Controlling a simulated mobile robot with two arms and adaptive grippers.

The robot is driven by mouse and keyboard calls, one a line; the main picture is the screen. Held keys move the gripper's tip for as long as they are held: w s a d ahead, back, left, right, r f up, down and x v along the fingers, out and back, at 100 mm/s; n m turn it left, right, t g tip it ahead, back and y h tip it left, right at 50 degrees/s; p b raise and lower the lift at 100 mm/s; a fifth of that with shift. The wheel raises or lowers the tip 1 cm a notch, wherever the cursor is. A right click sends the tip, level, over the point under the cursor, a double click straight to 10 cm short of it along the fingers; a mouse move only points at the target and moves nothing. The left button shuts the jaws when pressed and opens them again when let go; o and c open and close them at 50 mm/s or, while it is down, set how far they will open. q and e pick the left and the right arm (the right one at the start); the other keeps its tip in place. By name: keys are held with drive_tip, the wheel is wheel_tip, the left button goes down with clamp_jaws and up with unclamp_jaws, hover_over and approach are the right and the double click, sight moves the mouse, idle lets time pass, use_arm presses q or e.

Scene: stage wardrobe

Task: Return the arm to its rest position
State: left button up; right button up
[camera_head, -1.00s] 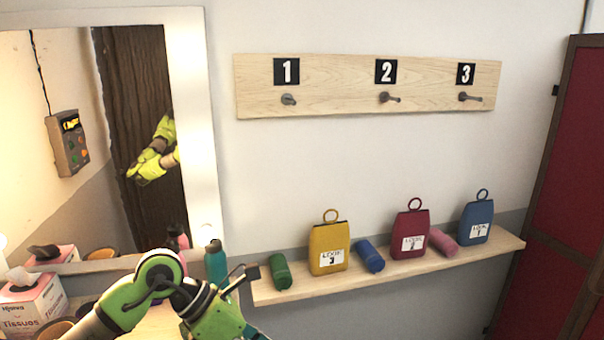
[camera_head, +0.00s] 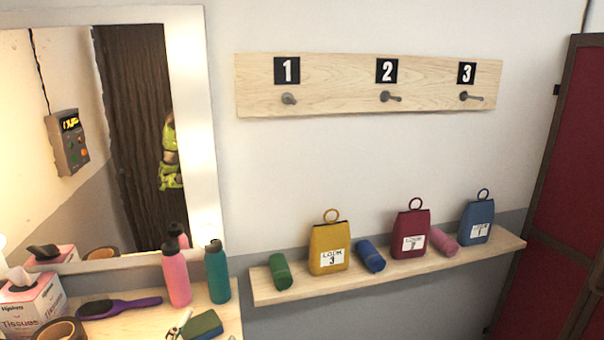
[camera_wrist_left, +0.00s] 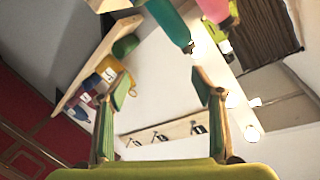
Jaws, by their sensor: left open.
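My left gripper (camera_wrist_left: 160,95) shows in the left wrist view with its two green fingers spread apart and nothing between them. Beyond it, that view shows the hook board, the shelf and the bottles, tilted. My left arm and gripper are out of the head view. A green, partly hidden reflection of my body (camera_head: 169,155) shows in the mirror. My right gripper is in neither view.
A shelf (camera_head: 350,280) holds yellow (camera_head: 328,248), red (camera_head: 411,230) and blue (camera_head: 476,220) tagged bags between small rolls. The numbered hook board (camera_head: 335,90) is empty. The counter holds a pink bottle (camera_head: 176,278), a teal bottle (camera_head: 218,275), a purple brush (camera_head: 120,306) and a tissue box (camera_head: 35,303).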

use_arm(q)
drive_tip(key=s+a+f+n+g+y, duration=0.1)
drive_tip(key=s+a+f+n+g, duration=0.25)
drive_tip(key=s+f+g, duration=0.7)
drive_tip(key=s+d+f+n+g+h, duration=0.1)
drive_tip(key=s+d+f+n+g, duration=0.15)
drive_tip(key=s+f, duration=1.15)
drive_tip(key=s+a+f+m+g+b, duration=0.1)
drive_tip(key=s+f, duration=0.1)
drive_tip(key=f, duration=1.1)
drive_tip(key=s+f+b, duration=0.1)
drive_tip(key=s+f, duration=0.1)
drive_tip(key=f, duration=1)
drive_tip(key=s+a+f+g+b, duration=0.1)
drive_tip(key=s+a+f, duration=0.2)
drive_tip(key=s+f, duration=1.3)
drive_tip(key=shift+s+f, duration=0.35)
drive_tip(key=shift+f, duration=0.5)
